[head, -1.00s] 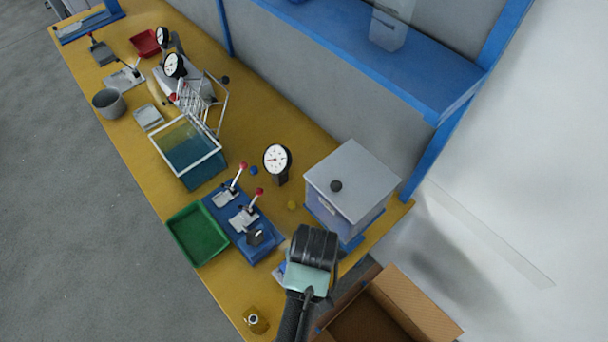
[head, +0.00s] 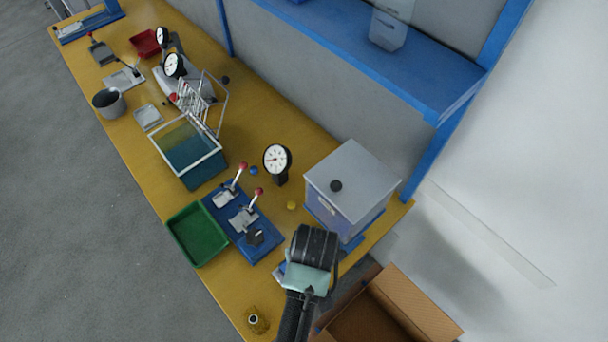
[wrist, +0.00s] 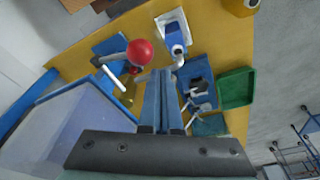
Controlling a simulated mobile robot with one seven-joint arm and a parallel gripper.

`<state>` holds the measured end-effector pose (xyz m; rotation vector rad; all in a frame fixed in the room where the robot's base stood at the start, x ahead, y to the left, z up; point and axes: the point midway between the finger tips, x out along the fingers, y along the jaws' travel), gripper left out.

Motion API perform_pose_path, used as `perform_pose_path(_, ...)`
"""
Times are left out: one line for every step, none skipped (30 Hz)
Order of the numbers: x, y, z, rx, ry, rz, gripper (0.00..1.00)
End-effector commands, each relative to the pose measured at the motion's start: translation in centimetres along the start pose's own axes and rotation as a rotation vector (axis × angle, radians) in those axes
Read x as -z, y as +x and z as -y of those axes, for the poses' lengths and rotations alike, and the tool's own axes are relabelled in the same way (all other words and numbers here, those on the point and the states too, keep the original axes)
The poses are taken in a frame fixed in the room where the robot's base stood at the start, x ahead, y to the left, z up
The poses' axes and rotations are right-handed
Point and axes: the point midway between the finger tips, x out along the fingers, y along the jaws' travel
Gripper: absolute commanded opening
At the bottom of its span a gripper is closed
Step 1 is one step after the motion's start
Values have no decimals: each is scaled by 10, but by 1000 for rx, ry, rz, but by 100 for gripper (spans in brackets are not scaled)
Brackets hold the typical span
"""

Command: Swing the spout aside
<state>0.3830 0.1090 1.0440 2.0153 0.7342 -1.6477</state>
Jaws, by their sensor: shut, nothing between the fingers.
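The wrist view shows a red ball knob (wrist: 140,52) just beyond and to the left of my fingertips, above a blue base beside a grey-blue box. A pale rod (wrist: 112,80) lies left of the knob. I cannot tell for certain which of these parts is the spout. My gripper (wrist: 163,73) is shut, its two fingers together with nothing between them. In the head view its dark body stands in front of the lidded grey box (head: 352,180) and hides what lies under it; the fingertips do not show there.
A blue fixture with two red-knobbed levers (head: 240,215) and a green tray (head: 197,234) stand left of my gripper. A dial gauge (head: 277,159) stands behind. A brass pot (head: 257,321) is near the front edge. An open cardboard box (head: 415,300) is at the right.

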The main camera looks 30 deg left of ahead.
Motion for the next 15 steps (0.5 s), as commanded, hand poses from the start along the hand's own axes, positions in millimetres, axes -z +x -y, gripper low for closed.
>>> perform_pose_path(0,2,0,0,0,0,0)
perform_pose_path(-1,3,0,0,0,0,0)
perform_pose_path(-1,4,0,0,0,0,0)
perform_pose_path(-1,6,0,0,0,1,0)
perform_pose_path(-2,8,0,1,0,1,0)
perform_pose_path(-2,10,0,1,0,1,0)
perform_pose_path(-3,12,0,1,0,2,0)
perform_pose_path(-3,14,0,1,0,2,0)
perform_pose_path(-4,17,0,1,0,2,0)
perform_pose_path(-4,18,0,1,0,2,0)
perform_pose_path(-4,20,0,1,0,1,0)
perform_pose_path(-5,22,0,0,0,1,0)
perform_pose_path(-5,24,0,0,0,1,0)
perform_pose_path(-5,26,0,0,0,1,0)
perform_pose_path(-6,28,0,0,0,1,0)
